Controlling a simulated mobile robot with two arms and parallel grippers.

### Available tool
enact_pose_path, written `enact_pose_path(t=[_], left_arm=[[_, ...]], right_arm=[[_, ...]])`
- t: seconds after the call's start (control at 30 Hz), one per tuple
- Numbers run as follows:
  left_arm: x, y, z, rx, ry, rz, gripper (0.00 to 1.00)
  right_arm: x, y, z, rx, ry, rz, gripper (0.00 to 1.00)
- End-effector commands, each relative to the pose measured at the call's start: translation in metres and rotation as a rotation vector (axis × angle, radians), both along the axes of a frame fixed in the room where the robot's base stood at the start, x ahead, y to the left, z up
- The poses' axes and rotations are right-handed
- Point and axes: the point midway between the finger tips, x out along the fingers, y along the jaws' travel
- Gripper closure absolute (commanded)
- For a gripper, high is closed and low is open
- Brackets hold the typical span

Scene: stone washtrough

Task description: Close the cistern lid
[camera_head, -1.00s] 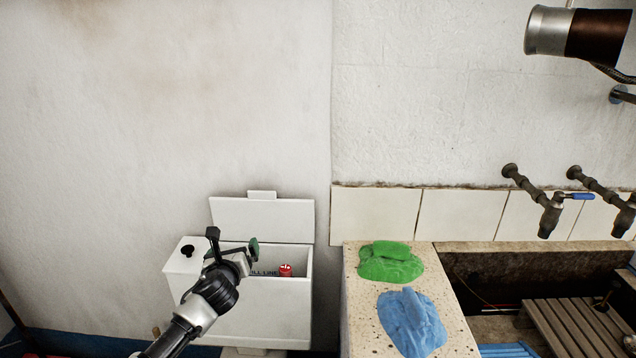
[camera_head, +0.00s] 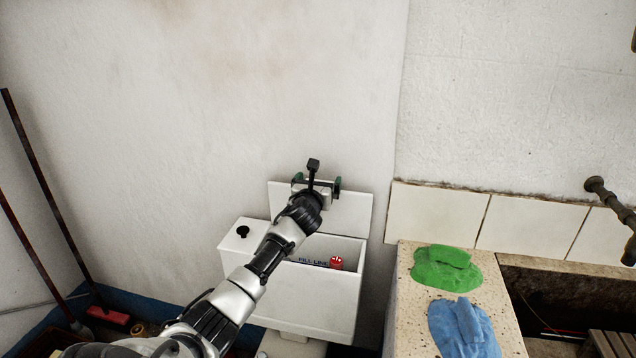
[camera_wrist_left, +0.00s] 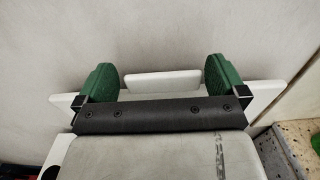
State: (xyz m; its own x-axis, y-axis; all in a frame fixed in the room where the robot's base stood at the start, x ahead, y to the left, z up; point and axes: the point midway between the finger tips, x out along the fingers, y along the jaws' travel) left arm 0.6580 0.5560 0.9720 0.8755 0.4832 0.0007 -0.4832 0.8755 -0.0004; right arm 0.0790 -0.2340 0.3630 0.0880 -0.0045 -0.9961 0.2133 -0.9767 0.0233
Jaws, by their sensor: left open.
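The white cistern (camera_head: 318,318) stands against the wall with its top open. A red-capped part and the words "FILL LINE" show inside it. Its white lid (camera_head: 357,212) stands upright at the back edge, leaning near the wall, with a small tab on its top edge. My left gripper (camera_head: 316,184) is open at the lid's upper edge. In the left wrist view, its green fingertips sit on either side of the lid's tab (camera_wrist_left: 163,84), with the lid (camera_wrist_left: 262,93) extending beyond both. I cannot tell whether they touch it. My right gripper is not in view.
A speckled stone ledge (camera_head: 405,315) stands right of the cistern, with a green cloth (camera_head: 445,268) and a blue glove-like cloth (camera_head: 463,328) on it. A trough and pipe (camera_head: 612,205) lie further right. Long poles (camera_head: 45,185) lean at the left. The wall behind is bare.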

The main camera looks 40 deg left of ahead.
Motion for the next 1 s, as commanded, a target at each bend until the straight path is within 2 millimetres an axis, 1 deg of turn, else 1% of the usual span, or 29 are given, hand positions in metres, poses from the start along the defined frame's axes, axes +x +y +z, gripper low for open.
enact_pose_path(t=[0.17, 0.43, 0.47, 0.8, 0.83, 1.0], left_arm=[[0.0077, 0.0034, -0.0005, -0.002, 0.000, -0.001, 0.00], [0.0085, 0.0039, -0.0003, -0.001, 0.000, -0.001, 0.00], [0.0085, 0.0039, -0.0003, -0.001, 0.000, -0.001, 0.02], [0.0082, 0.0042, -0.0004, -0.001, 0.000, 0.000, 0.54], [0.0082, 0.0043, -0.0004, -0.001, 0.000, 0.000, 0.58], [0.0089, 0.0042, -0.0013, 0.000, -0.001, 0.000, 0.58]], right_arm=[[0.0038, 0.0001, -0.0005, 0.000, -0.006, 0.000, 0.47], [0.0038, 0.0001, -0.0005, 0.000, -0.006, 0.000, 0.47], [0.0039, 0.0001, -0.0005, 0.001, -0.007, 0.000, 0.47], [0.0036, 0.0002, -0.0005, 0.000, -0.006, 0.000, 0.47], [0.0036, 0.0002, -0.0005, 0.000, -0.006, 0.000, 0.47], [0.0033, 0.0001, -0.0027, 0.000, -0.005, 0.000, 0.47]])
